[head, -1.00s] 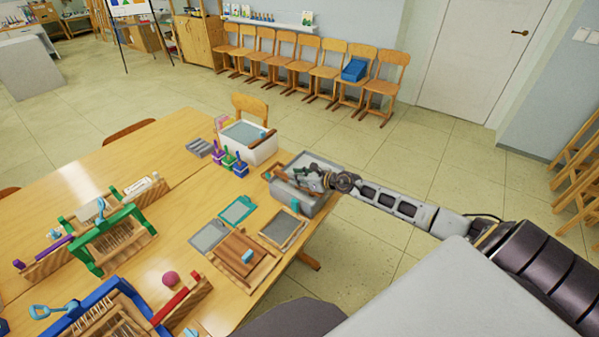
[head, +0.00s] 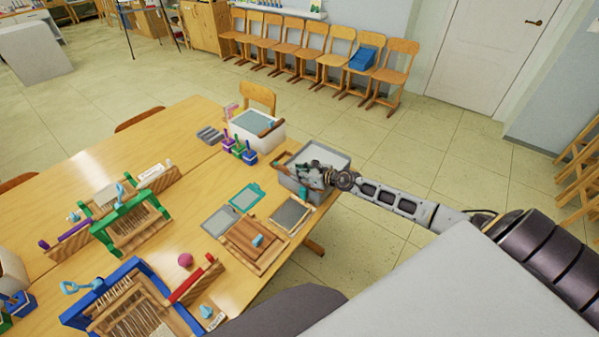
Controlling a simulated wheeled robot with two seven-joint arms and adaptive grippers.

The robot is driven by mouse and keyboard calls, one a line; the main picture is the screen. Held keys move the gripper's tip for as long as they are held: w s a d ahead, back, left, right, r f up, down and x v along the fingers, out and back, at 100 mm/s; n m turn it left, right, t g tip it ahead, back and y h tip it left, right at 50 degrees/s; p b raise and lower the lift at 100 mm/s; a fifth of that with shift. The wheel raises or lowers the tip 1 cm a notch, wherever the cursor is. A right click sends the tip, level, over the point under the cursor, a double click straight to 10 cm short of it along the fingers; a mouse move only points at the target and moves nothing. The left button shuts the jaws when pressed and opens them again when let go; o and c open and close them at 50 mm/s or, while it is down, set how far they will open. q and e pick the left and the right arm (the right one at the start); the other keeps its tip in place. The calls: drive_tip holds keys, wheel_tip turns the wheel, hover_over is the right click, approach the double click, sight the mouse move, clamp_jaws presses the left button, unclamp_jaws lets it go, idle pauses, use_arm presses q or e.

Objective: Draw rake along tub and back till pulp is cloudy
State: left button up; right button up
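A grey tub (head: 341,158) stands at the table's far right corner, with pale grey contents partly in view. My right gripper (head: 313,174) is low over its near side, reaching in from the right. The gripper's fingers are small and dark against the tub, so I cannot tell whether they are open or shut. I cannot make out a rake in or under them. A small teal piece (head: 304,192) shows at the tub's near side. My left gripper is not in view.
A white tub (head: 262,140) with a grey surface and a brown bar stands behind left. Purple, green and blue holders (head: 239,149) stand beside it. Wooden frames (head: 291,214) and a wooden board (head: 247,238) lie in front. Small looms (head: 130,225) fill the left.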

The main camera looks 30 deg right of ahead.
drive_tip(key=shift+o, duration=0.9)
drive_tip(key=shift+s+a, duration=0.1)
drive_tip(key=shift+a, duration=0.15)
drive_tip(key=shift+d, duration=0.15)
drive_tip(key=shift+s+d+r, duration=0.15)
drive_tip(key=shift+s+d, duration=0.1)
drive_tip(key=shift+s, duration=0.25)
drive_tip(key=shift+v, duration=5.35)
drive_tip(key=shift+a+r, duration=0.1)
